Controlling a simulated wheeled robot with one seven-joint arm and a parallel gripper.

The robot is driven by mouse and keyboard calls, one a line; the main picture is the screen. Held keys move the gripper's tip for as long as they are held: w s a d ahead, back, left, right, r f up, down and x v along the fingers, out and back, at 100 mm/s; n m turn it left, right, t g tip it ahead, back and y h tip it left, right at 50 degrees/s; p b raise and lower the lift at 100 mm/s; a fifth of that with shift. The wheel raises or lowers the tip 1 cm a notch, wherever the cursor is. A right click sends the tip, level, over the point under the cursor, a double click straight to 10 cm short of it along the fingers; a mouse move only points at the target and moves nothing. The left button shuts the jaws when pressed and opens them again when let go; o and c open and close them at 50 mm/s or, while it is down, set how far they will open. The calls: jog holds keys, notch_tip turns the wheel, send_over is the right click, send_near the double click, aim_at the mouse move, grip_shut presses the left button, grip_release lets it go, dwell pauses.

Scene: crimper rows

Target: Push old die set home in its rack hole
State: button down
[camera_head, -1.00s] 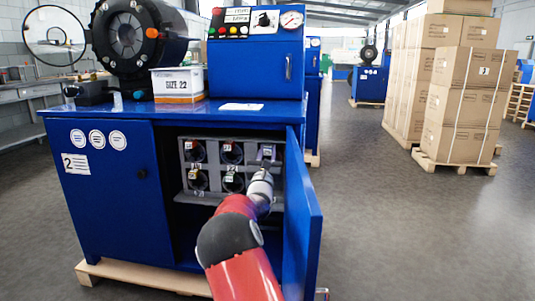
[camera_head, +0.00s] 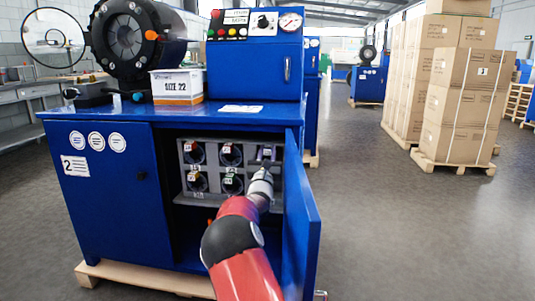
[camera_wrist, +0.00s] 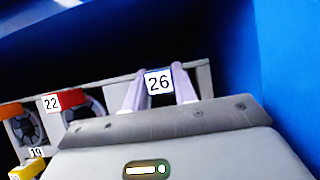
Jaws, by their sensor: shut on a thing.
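The grey die rack (camera_head: 212,196) stands inside the open cabinet under the crimper. My gripper (camera_head: 265,158) is at its upper right hole, reaching in from the front. In the wrist view my gripper (camera_wrist: 160,95) has its two fingers on either side of a die set with a white "26" label (camera_wrist: 159,83), and is shut on it. The die set is at the rack face, with most of its body hidden; how deep it sits in the hole cannot be told. My arm covers the rack's lower right.
Other die sets with red (camera_head: 194,152) and yellow or green tops fill holes to the left; one is labelled 22 (camera_wrist: 52,103). The open blue cabinet door (camera_head: 302,225) stands close to the right of my arm. The floor right of it is clear.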

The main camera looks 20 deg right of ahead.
jog(key=shift+r, duration=0.35)
jog(key=c, duration=1.3)
grip_release()
jog(key=shift+o, duration=1.3)
jog(key=shift+f, duration=0.1)
jog(key=shift+w+f, duration=0.1)
jog(key=shift+f, duration=0.35)
jog(key=v, duration=0.7)
jog(key=shift+s+a+b, duration=0.2)
jog(key=shift+s+b, duration=0.15)
jog(key=shift+r, duration=0.2)
